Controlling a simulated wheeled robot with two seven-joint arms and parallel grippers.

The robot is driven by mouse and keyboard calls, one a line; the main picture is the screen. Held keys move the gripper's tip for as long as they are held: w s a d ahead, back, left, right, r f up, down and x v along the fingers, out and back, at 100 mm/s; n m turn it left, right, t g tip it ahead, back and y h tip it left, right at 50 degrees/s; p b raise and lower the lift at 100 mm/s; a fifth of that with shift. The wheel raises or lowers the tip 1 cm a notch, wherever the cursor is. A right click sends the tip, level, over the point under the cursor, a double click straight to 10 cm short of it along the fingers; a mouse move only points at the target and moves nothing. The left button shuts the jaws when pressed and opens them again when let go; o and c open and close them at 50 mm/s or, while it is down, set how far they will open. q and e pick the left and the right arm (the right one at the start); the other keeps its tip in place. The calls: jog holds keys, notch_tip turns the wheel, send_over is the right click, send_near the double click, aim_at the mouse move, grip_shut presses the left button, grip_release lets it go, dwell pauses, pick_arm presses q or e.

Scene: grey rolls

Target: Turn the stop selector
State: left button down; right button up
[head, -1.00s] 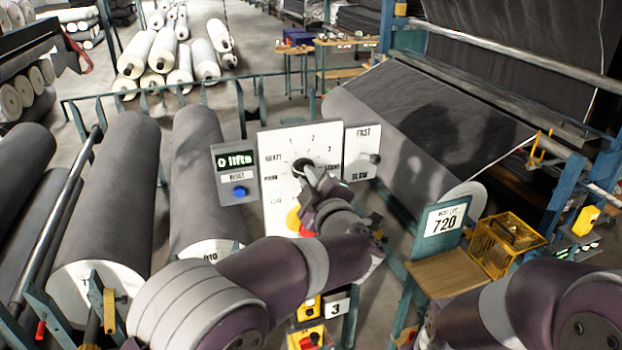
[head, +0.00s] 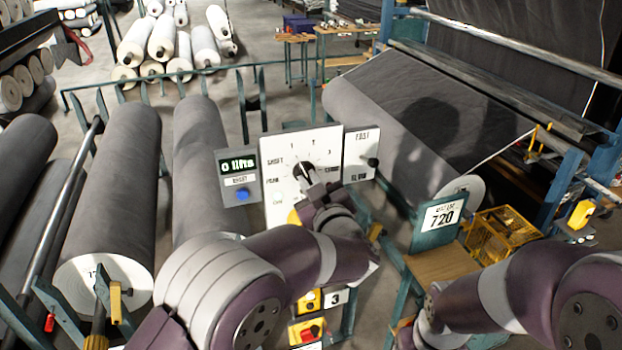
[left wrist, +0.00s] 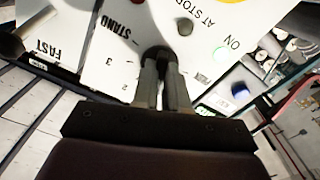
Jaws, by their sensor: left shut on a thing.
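The stop selector is a round black knob (left wrist: 158,54) on a white panel (head: 283,150) marked with 1, 2, 3 and words around it. The knob also shows in the head view (head: 301,169), partly covered. My left gripper (head: 308,178) is shut on the knob from the front. In the left wrist view its two fingers (left wrist: 163,75) close around the knob. The knob's pointer is hidden, so its setting cannot be read. My right arm shows at the lower right of the head view, but its gripper is out of view.
Grey rolls (head: 110,190) lie at left; a wooden shelf (head: 440,264) and yellow cage (head: 503,236) stand at right.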

dwell(0.3)
pick_arm(q)
jog(key=c, duration=1.2)
grip_release()
jog(key=shift+o, duration=0.2)
jog(key=shift+s+d, duration=0.1)
jog(key=shift+s, duration=0.2)
jog(key=b+v, duration=0.6)
jog(key=v, duration=0.6)
